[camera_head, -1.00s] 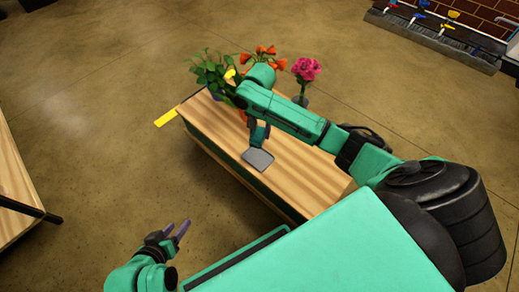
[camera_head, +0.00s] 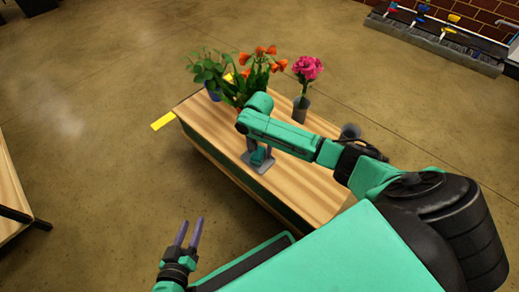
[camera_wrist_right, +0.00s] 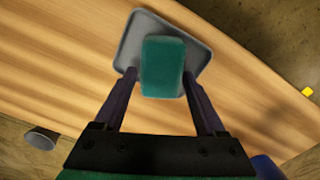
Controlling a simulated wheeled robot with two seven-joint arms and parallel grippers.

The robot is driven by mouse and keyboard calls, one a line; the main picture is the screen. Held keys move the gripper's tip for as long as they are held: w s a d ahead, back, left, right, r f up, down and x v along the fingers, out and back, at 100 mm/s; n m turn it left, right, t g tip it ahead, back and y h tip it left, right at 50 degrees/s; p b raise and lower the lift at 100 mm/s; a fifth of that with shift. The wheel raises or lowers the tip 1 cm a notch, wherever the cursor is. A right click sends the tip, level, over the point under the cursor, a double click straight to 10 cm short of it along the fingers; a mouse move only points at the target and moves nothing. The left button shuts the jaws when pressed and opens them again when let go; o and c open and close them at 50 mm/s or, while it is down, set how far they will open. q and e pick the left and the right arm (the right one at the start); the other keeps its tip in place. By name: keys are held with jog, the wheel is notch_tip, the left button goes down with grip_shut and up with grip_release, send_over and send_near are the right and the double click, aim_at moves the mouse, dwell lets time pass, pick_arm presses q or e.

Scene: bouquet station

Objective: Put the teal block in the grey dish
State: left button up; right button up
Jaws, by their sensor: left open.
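The teal block (camera_wrist_right: 163,66) is between the two fingertips of my right gripper (camera_wrist_right: 160,76), which look closed against its sides. In the right wrist view the block lies over the grey dish (camera_wrist_right: 131,45). In the head view my right gripper (camera_head: 257,160) points down at the grey dish (camera_head: 245,157) on the wooden table. I cannot tell whether the block touches the dish floor. My left gripper (camera_head: 190,222) is open and empty, in front of the table and away from it.
The wooden table (camera_head: 312,188) holds orange flowers (camera_head: 258,68), a leafy green plant (camera_head: 207,68) and pink flowers in a grey vase (camera_head: 301,110) at its far side. A grey cup (camera_head: 350,131) stands near the right end.

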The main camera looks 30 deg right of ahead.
aim_at(260, 149)
dwell(0.3)
jog(key=shift+r, duration=0.4)
notch_tip(260, 149, up, 5)
jog(key=p, duration=0.3)
jog(key=shift+r, duration=0.2)
notch_tip(260, 149, up, 6)
jog(key=f+p, duration=0.1)
jog(key=p, duration=0.2)
jog(key=s+a+f+n+t+y, duration=0.25)
jog(key=s+a+f+n, duration=0.4)
jog(key=a, duration=0.45)
pick_arm(q)
jog(key=a+r+m+g+y, duration=0.1)
jog(key=a+r+g+y, duration=0.1)
jog(key=a+r+g, duration=0.3)
jog(key=shift+s+a, duration=0.25)
jog(key=shift+a, duration=0.05)
pick_arm(e)
jog(key=s+a+r+n+t+y, duration=0.1)
jog(key=s+r+n+t, duration=0.1)
jog(key=s+n+t, duration=0.2)
jog(key=s+n, duration=0.2)
jog(key=s, duration=0.2)
jog(key=shift+s+r+y, duration=0.2)
jog(key=shift+s+y, duration=0.1)
jog(key=shift+y, duration=0.05)
jog(key=shift+a, duration=0.15)
